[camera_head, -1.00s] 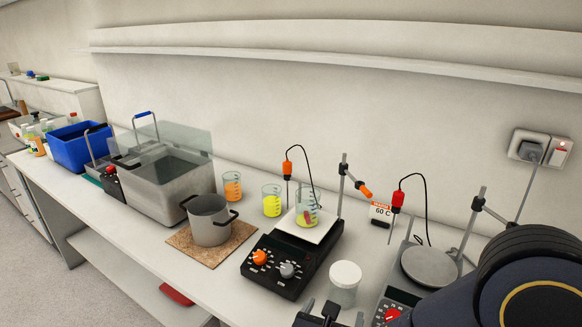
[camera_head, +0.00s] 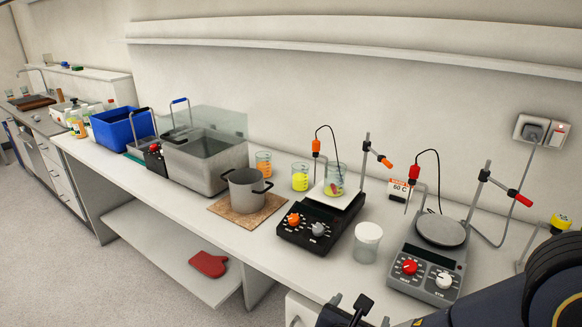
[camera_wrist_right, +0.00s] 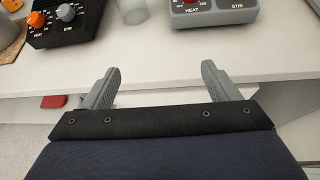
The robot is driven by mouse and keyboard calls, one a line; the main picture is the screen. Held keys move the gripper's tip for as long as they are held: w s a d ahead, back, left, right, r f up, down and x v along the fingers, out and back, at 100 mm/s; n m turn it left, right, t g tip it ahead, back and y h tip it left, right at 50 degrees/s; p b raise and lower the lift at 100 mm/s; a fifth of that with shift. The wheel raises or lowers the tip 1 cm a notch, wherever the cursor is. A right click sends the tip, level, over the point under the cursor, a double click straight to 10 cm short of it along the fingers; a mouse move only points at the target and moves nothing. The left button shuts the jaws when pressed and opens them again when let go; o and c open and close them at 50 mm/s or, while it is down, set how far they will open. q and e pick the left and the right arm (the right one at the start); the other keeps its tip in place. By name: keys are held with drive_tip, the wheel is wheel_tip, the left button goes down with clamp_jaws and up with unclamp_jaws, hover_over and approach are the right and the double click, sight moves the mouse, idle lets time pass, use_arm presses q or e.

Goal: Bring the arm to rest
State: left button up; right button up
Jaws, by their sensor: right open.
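My right gripper (camera_wrist_right: 158,80) is open, with its two grey fingers apart and nothing between them. In the right wrist view the fingertips are near the bench's front edge, below the hotplates. In the head view my right gripper (camera_head: 352,312) is partly cut off at the bottom edge, in front of the bench, with my arm coming in from the lower right. My left gripper is not in view.
The white bench (camera_head: 325,272) holds a black hotplate (camera_head: 318,228) bearing a beaker (camera_head: 334,181), a grey hotplate (camera_head: 430,262), a lidded jar (camera_head: 367,243), a pot (camera_head: 245,190) and a metal bath (camera_head: 205,165). A red mitt (camera_head: 208,264) lies on the lower shelf. Floor at left is clear.

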drive_tip(key=s+d+f+m+g+y, duration=0.2)
drive_tip(key=s+d+m+g, duration=0.7)
drive_tip(key=s+d+m, duration=0.6)
drive_tip(key=s+a+r+m+t+y, duration=0.1)
drive_tip(key=a+m+y, duration=0.3)
drive_tip(key=m, duration=0.4)
drive_tip(key=s+a+r+m+t+y, duration=0.1)
drive_tip(key=a+r+m+t+y, duration=0.1)
drive_tip(key=m, duration=0.6)
drive_tip(key=shift+a+r+y, duration=0.85)
drive_tip(key=shift+a+y, duration=0.05)
drive_tip(key=shift+y, duration=0.1)
drive_tip(key=shift+c, duration=0.4)
